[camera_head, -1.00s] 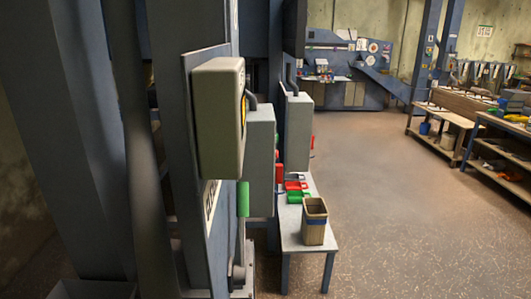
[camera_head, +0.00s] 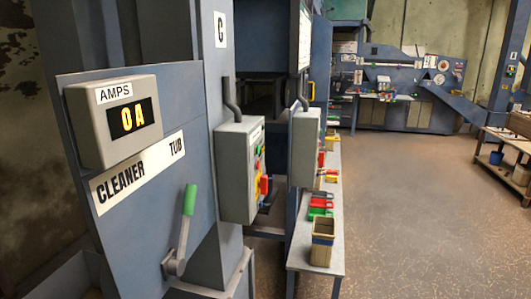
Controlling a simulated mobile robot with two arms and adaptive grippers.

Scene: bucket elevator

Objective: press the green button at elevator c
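The letter C sign (camera_head: 220,29) is on a blue column at the upper middle left. A grey control box (camera_head: 234,172) hangs on that column below the sign. Its front faces right and is seen at a steep angle. Small green, yellow and red parts show along that face, with a larger red part (camera_head: 264,185) sticking out. I cannot clearly tell the green button's outline. A second grey box (camera_head: 304,148) stands just behind to the right. Neither of my grippers is in view.
At left, a blue panel carries an amps display (camera_head: 118,120) reading 0A, a "CLEANER TUB" label and a green-handled lever (camera_head: 188,200). A narrow bench (camera_head: 315,258) with a wooden container (camera_head: 322,242) and coloured trays stands right of the boxes. Open floor lies at right.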

